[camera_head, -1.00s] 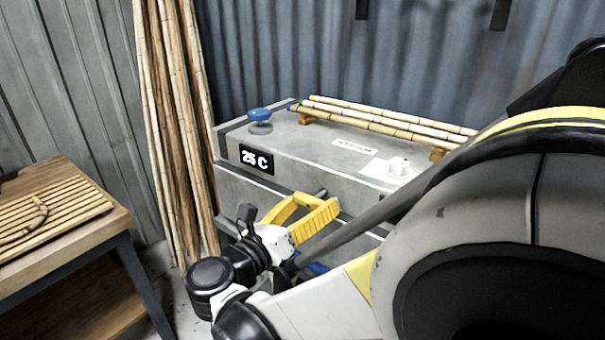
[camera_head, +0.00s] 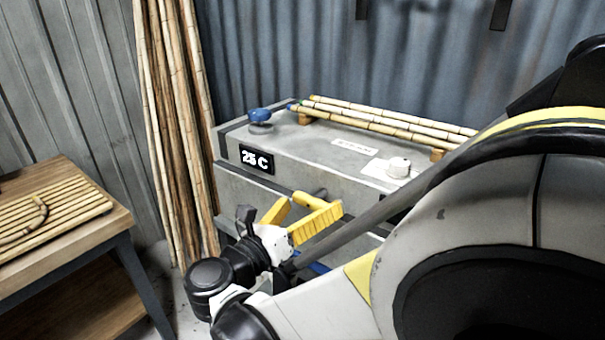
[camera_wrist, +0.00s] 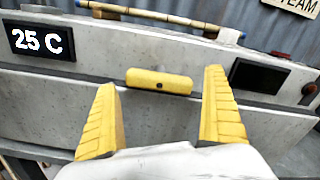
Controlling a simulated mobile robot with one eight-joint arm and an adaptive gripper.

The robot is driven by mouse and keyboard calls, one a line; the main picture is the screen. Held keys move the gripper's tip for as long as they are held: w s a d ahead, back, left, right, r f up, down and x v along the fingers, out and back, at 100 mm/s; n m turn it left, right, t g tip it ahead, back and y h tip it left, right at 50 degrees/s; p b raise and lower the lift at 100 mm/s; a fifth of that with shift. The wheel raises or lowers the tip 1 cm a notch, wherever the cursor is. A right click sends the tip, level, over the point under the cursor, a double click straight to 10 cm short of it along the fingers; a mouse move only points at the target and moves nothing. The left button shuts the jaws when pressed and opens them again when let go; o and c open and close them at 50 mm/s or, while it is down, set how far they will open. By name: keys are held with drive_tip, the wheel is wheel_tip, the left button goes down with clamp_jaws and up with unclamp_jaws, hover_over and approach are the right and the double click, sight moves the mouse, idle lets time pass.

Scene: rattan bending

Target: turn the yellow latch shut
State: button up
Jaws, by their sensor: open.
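The yellow latch (camera_wrist: 160,81) is a short bar lying roughly level on the front of the grey steam box, across the seam under the lid, in the wrist view. My gripper (camera_wrist: 162,90) has its two yellow fingers spread wide, one on each side of the latch, with nothing between them but the view of the latch and box front. The fingers look apart from the latch; the exact distance is hard to tell.
A wooden table (camera_head: 85,235) with a rattan panel stands left. Tall poles (camera_head: 178,130) lean on the wall.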

drive_tip(key=v, duration=1.2)
